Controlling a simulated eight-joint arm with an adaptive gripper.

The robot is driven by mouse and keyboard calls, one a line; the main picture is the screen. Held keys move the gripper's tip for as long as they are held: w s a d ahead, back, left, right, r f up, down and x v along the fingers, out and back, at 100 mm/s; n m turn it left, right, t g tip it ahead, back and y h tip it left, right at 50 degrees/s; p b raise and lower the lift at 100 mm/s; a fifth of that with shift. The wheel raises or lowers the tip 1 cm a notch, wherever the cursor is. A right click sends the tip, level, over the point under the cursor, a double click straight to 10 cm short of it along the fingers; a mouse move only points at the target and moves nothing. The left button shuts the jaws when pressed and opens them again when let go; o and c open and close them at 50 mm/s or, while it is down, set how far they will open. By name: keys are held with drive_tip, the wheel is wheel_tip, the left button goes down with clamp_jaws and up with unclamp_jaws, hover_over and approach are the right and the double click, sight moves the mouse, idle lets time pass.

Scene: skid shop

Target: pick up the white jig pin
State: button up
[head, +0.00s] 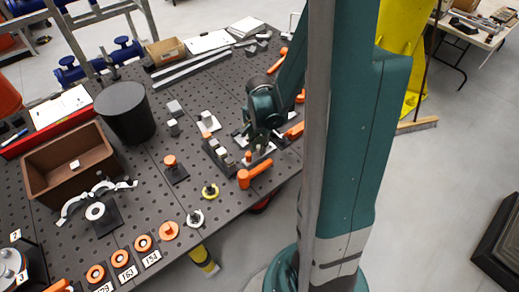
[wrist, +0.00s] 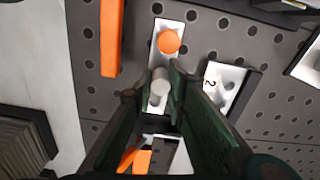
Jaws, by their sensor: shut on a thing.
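The white jig pin (wrist: 160,80) stands between my fingertips in the wrist view. My gripper (wrist: 159,92) is shut on it, one finger on each side. Below and beyond it is a pale metal plate (wrist: 157,50), which also bears an orange round-topped pin (wrist: 168,41). I cannot tell whether the white pin is still seated in the plate or clear of it. In the head view my gripper (head: 256,138) is low over the dark perforated table, and the white pin cannot be made out there.
An orange handle (wrist: 111,38) lies close left of the plate, and a plate marked 2 (wrist: 222,86) lies close right. In the head view, a brown box (head: 48,178), a black bin (head: 124,110) and an orange-topped post (head: 172,166) stand to the left.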

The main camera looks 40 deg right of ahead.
drive_tip(key=shift+r, duration=0.15)
drive_tip(key=shift+r+p, duration=0.35)
drive_tip(key=shift+r, duration=4.55)
